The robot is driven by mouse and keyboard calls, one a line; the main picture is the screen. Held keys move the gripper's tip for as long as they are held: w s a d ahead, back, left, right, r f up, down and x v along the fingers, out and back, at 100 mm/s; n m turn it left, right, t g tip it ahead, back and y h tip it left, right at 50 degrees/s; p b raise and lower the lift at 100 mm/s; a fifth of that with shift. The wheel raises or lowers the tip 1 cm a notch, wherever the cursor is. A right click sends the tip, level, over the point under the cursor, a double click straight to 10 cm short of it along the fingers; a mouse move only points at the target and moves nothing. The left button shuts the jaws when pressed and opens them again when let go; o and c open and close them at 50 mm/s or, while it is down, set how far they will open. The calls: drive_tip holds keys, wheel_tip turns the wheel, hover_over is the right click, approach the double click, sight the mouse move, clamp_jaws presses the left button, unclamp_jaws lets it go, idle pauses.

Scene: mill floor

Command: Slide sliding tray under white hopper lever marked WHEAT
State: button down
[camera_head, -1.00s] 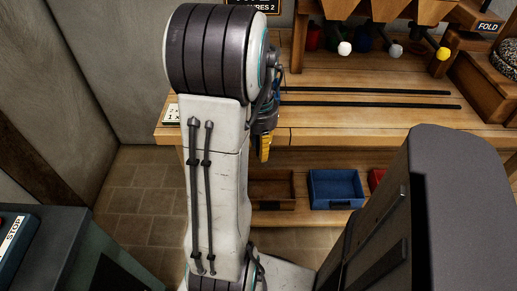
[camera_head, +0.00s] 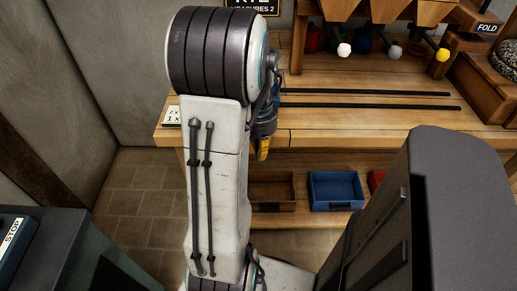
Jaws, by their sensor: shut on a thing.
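My gripper (camera_head: 263,150) shows only in part, behind my upright arm, at the front edge of the wooden bench; one yellow finger points down. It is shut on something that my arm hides. No sliding tray shows on the visible stretch of the two dark rails (camera_head: 370,106) along the bench top. A lever with a white knob (camera_head: 344,49) hangs under the wooden hoppers (camera_head: 375,10), to the right of my gripper. Beside it are a pale grey knob (camera_head: 395,51) and a yellow knob (camera_head: 442,55). No WHEAT marking is readable.
A brown bin (camera_head: 272,205), a blue bin (camera_head: 336,205) and part of a red bin (camera_head: 377,180) sit on the shelf below. A FOLD sign (camera_head: 487,28) is at the right. The visible rails are clear.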

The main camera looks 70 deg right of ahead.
idle(0.3)
drive_tip(key=s+d+p, duration=0.1)
drive_tip(key=s+d, duration=0.2)
drive_tip(key=s, duration=0.6)
drive_tip(key=s+d+p, duration=0.2)
drive_tip(key=s, duration=0.7)
drive_tip(key=shift+d+f, duration=0.15)
drive_tip(key=shift+d, duration=0.25)
drive_tip(key=c, duration=1.3)
unclamp_jaws()
drive_tip(key=shift+o, duration=0.2)
drive_tip(key=shift+d, duration=0.1)
wheel_tip(320, 180, up, 12)
